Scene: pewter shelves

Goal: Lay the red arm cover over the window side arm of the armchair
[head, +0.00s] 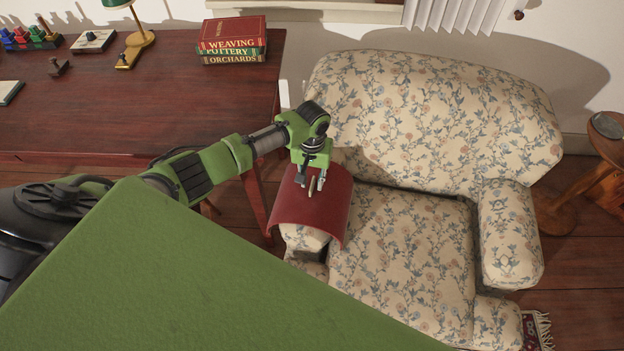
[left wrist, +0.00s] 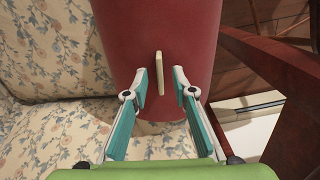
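The red arm cover (head: 312,212) lies curved over the arm on the left of the armchair (head: 400,245) in the head view. The front of that arm (head: 303,238) shows below the cover's edge. In the left wrist view the cover (left wrist: 190,40) arches below my gripper, with a small cream tab (left wrist: 158,74) standing up from it. My left gripper (head: 317,186) is just above the cover. In the left wrist view its fingers (left wrist: 160,76) are apart, with the tab between them and a gap on both sides. My right gripper is not in view.
A dark red desk (head: 150,100) stands left of the armchair, with stacked books (head: 232,40) and a lamp (head: 138,38). A wooden stand (head: 585,195) is on the right. White blinds (head: 455,15) hang behind the chair. The chair's seat is clear.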

